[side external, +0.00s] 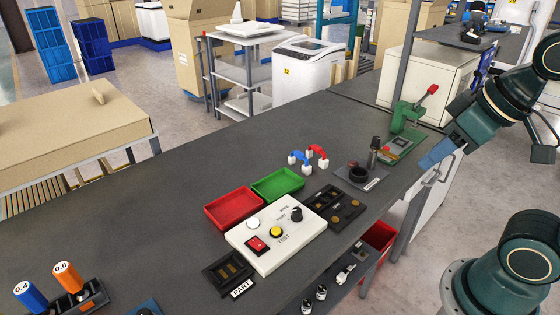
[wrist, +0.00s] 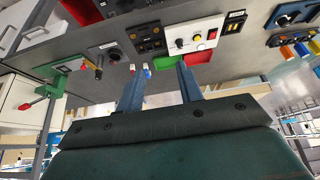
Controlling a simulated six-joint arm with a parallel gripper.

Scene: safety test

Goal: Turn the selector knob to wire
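The selector knob (side external: 296,214) is a small black knob on the white test panel (side external: 262,259). The small print beside it and its pointer direction are too small to read. The panel also carries a red switch, a yellow button and a white round lamp or button. In the wrist view the knob (wrist: 180,43) shows on the white panel (wrist: 206,24), beyond the fingertips. My gripper (side external: 430,160) is up at the right, well apart from the panel. In the wrist view its two blue fingers (wrist: 158,78) are spread with nothing between them.
A red tray (side external: 233,224) and a green tray (side external: 296,174) adjoin the panel. A black part holder (side external: 333,206) lies to its right. Blue and red-handled leads (side external: 309,157) lie behind. A green press (side external: 407,118) stands near my gripper. The bench's left middle is clear.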

